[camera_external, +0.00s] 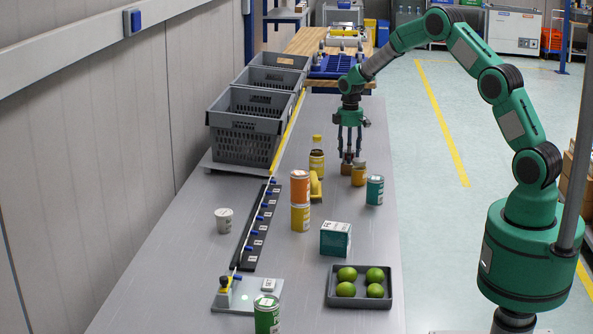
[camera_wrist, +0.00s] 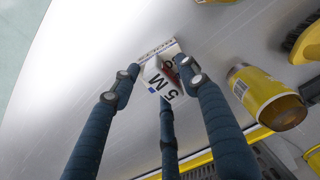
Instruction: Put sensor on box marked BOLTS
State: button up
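In the wrist view, the three blue fingers of my gripper (camera_wrist: 162,80) surround a small white block (camera_wrist: 156,77) with large dark print and a dark red part on it. A pale strip of small print lies at its far edge; it may read BOLTS, but I cannot be sure. In the external view, my gripper (camera_external: 349,153) points down at a small brown box (camera_external: 347,168) on the table, its fingertips close above or around it. I cannot tell whether the fingers touch the block, or which thing is the sensor.
Close by stand an amber jar (camera_external: 358,173), a yellow-capped bottle (camera_external: 317,160) and a teal can (camera_external: 375,190). Nearer are stacked orange and yellow cans (camera_external: 300,190), a teal box (camera_external: 335,238) and a tray (camera_external: 360,300) of limes. Grey crates (camera_external: 246,145) line the left edge.

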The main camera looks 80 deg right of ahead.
notch_tip(320, 180, up, 12)
jog(key=p, duration=0.2)
jog(key=shift+r, duration=0.2)
dwell(0.5)
dwell(0.7)
